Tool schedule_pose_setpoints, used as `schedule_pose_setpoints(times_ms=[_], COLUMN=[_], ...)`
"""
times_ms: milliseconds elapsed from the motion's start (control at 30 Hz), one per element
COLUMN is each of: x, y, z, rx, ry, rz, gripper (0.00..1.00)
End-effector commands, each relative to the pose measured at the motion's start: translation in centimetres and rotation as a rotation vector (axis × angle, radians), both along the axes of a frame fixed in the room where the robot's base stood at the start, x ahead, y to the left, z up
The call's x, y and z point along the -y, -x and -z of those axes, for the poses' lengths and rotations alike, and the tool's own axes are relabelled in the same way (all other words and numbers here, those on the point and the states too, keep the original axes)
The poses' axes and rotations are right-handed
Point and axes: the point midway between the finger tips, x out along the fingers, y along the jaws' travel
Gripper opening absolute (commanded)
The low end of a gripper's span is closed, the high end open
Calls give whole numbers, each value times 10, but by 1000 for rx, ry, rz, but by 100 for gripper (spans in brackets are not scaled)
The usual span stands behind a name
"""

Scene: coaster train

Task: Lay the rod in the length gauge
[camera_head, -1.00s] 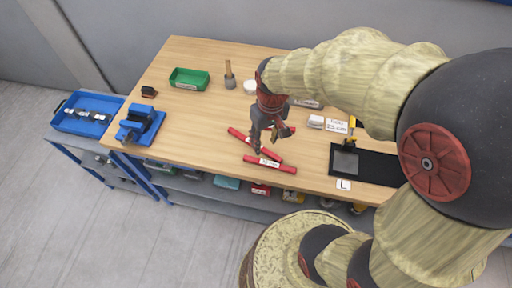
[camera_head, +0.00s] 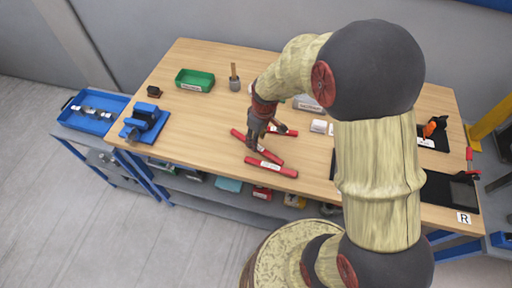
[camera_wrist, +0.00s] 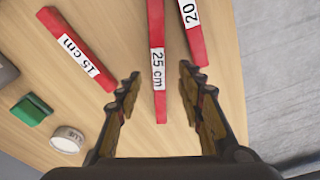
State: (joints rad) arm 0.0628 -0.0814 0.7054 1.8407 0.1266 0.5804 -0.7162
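Three red rods with white labels lie on the bench. In the wrist view the 25 cm rod (camera_wrist: 158,90) runs between the fingers of my gripper (camera_wrist: 160,76), which is open with gaps on both sides. The 15 cm rod (camera_wrist: 75,48) lies to the left, and the rod marked 20 (camera_wrist: 194,35) to the right, close to the right finger. In the head view my gripper (camera_head: 260,135) is low over the rods, hiding part of the middle one. A black strip (camera_head: 464,192) shows at the right by an R card; my arm hides much of it. I cannot tell whether it is the length gauge.
A green bin (camera_head: 194,86), a blue vise (camera_head: 143,125) and a pot with a wooden handle (camera_head: 234,80) stand on the bench (camera_head: 190,135). A blue tray (camera_head: 72,118) is at far left.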

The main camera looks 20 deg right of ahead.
Motion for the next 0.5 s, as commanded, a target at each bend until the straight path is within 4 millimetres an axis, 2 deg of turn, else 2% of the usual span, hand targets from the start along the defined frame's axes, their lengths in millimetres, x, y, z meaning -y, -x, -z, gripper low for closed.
schedule_pose_setpoints(times_ms=[100, 233, 500], x=[1, -1, -1], y=[-3, -5, -5], z=[21, 37, 40], rx=[-4, -3, -1], ry=[0, -1, 0], rz=[1, 1, 1], gripper=[38, 38, 38])
